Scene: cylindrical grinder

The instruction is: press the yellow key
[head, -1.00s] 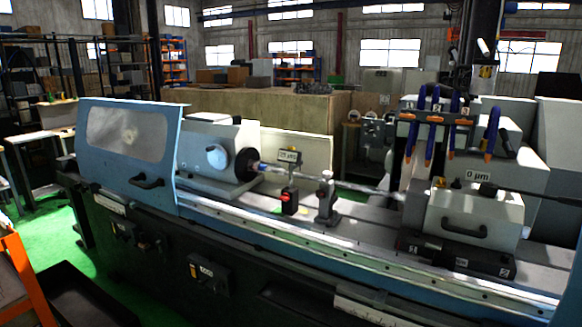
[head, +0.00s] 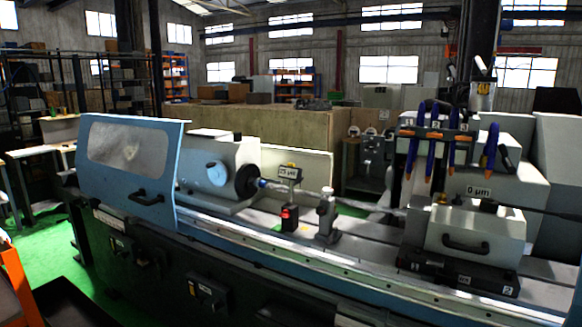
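No key can be made out clearly as a yellow key. A small yellowish spot (head: 442,198) shows on top of the grey tailstock housing (head: 474,232) at the right of the grinder, left of a black knob (head: 488,205). It is too small to tell what it is. The blue and grey cylindrical grinder (head: 330,262) runs across the view, with its blue door (head: 165,180) at the left. Neither of my grippers is in the head view.
A small black block with a lit red face (head: 289,218) and a grey rest (head: 326,220) stand on the grinder bed. Blue hoses with orange tips (head: 433,137) hang above the tailstock. An orange frame (head: 14,275) is at lower left. Green floor shows at left.

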